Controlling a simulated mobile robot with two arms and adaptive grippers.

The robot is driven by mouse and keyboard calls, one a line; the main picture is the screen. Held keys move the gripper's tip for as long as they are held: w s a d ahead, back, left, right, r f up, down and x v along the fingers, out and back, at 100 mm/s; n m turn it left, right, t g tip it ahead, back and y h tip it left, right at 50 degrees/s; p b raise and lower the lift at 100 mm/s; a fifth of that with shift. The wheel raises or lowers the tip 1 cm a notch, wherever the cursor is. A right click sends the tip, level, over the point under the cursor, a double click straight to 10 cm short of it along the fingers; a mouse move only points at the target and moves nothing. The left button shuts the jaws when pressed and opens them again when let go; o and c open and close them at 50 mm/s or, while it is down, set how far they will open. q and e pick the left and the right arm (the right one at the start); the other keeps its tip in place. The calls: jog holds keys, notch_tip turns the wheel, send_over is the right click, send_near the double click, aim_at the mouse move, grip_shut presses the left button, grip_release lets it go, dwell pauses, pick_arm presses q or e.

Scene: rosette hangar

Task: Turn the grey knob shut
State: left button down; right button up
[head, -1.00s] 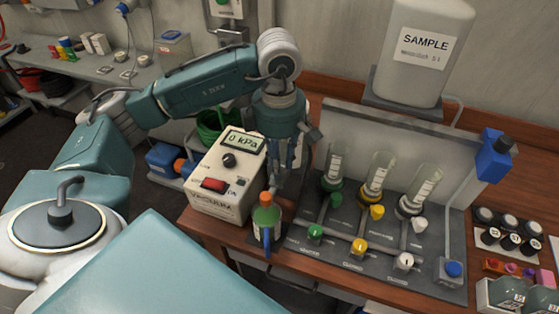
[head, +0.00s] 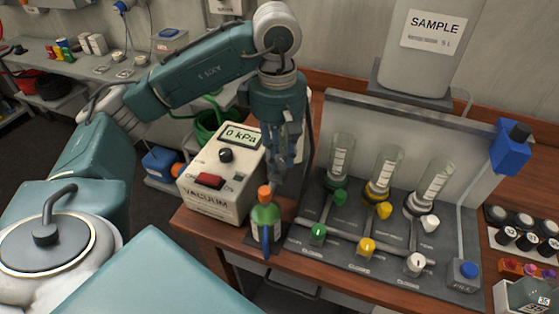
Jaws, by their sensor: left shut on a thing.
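My left gripper (head: 281,160) reaches down between the vacuum box and the valve board, just behind the green bottle. Its fingers are shut on a small grey part, which I take for the grey knob (head: 277,186). The fingers and the bottle hide most of it, so its turn angle cannot be told. The valve board (head: 345,245) to the right carries green (head: 318,231), yellow (head: 366,245) and white (head: 417,263) knobs at the front. The white vacuum box (head: 220,170) reads 0 kPa. My right gripper is not in view.
The green bottle (head: 265,215) with an orange cap stands close in front of the gripper. Glass tubes (head: 387,165) stand on the board. A SAMPLE tank (head: 425,50) is behind it. Black-capped jars (head: 520,240) are at the right.

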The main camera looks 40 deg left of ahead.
pick_arm(q)
jog(key=shift+m+b, duration=0.45)
jog(key=shift+m, duration=0.35)
jog(key=c, duration=1.5)
grip_release()
jog(key=shift+o, duration=0.2)
